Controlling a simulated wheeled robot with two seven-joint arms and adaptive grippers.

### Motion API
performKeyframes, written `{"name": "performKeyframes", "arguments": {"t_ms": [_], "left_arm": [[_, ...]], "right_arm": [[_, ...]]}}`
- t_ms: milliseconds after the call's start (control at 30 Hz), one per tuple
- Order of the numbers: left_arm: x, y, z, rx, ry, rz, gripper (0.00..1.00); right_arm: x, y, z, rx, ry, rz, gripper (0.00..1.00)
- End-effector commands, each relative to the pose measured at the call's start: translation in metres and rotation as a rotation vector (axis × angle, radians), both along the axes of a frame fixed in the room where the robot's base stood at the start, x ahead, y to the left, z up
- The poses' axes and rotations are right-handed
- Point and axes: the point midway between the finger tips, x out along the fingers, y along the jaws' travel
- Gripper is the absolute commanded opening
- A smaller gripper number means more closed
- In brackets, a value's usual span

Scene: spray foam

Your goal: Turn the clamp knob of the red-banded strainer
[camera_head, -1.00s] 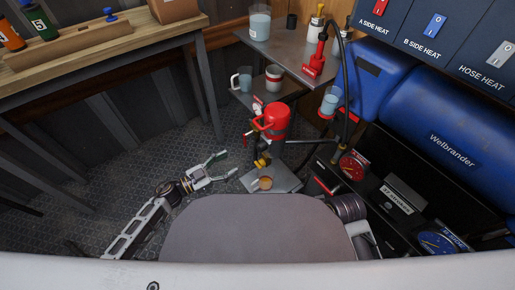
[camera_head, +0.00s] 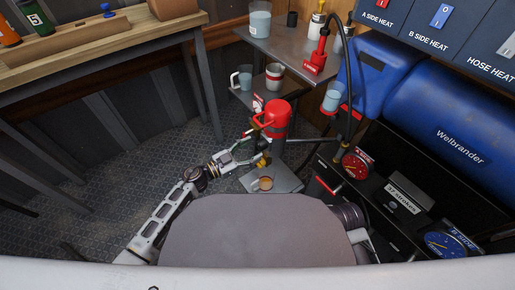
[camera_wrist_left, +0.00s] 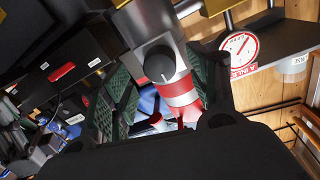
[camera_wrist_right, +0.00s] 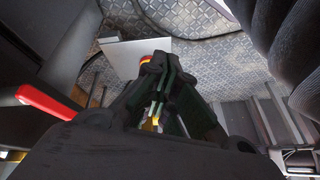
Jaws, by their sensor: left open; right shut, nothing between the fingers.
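The red-banded strainer (camera_wrist_left: 180,97) is a grey metal cylinder with a red and pale band, large in the left wrist view. Its round black clamp knob (camera_wrist_left: 160,65), with a white line, faces the camera. My left gripper (camera_wrist_left: 167,85) is open, its green-padded fingers to either side of the cylinder; I cannot tell whether they touch it. In the head view my left gripper (camera_head: 242,152) is just left of and below a red vessel (camera_head: 274,118), and the knob cannot be made out. My right gripper (camera_wrist_right: 160,68) is shut and empty in the right wrist view.
A grey tray (camera_head: 287,181) with a small cup lies below the red vessel. A metal table (camera_head: 305,62) with containers stands behind. A black hose (camera_head: 351,90) and a blue tank (camera_head: 440,125) are to the right. A workbench (camera_head: 110,50) stands at the left.

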Motion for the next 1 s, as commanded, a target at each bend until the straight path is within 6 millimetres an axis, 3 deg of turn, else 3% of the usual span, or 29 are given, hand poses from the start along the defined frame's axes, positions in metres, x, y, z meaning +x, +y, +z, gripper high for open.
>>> {"name": "performKeyframes", "arguments": {"t_ms": [400,700,1000], "left_arm": [[0.017,-0.026,0.000,0.000,0.000,0.000,0.59],[0.018,-0.027,0.000,0.001,0.000,0.001,0.58],[0.018,-0.027,0.000,0.001,0.001,0.000,0.20]], "right_arm": [[-0.002,0.005,-0.026,0.028,-0.017,-0.005,0.00],[0.000,0.005,-0.023,0.028,-0.024,-0.006,0.00],[0.003,0.005,-0.020,0.029,-0.031,-0.006,0.00]]}}
